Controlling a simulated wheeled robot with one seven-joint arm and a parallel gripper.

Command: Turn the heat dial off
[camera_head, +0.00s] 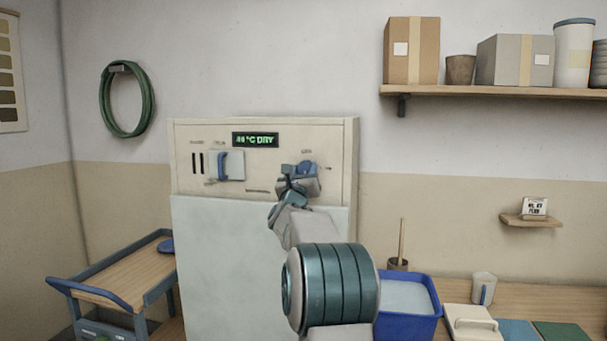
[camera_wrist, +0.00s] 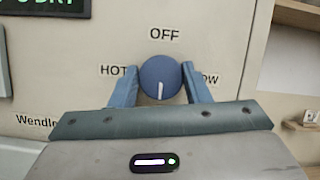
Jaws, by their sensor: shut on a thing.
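The heat dial (camera_wrist: 160,72) is a round blue knob on the cream cabinet panel. Its white mark points down, away from the OFF label (camera_wrist: 164,33) above it. HOT is at its left, and a partly hidden label ending in "OW" is at its right. My gripper (camera_head: 298,183) reaches the panel's right part, where a bit of blue dial (camera_head: 306,167) shows above it. In the wrist view my gripper's two blue fingers flank the dial, one on each side, shut on it. The lower end of the dial's surroundings is hidden by my gripper.
The cabinet (camera_head: 260,220) also has a green-lit display (camera_head: 255,140) reading "DRY" and a blue handle (camera_head: 223,166) at the panel's left. A cart (camera_head: 125,272) stands at left. A bench with a blue basin (camera_head: 437,312) is at right, below a wall shelf (camera_head: 500,92).

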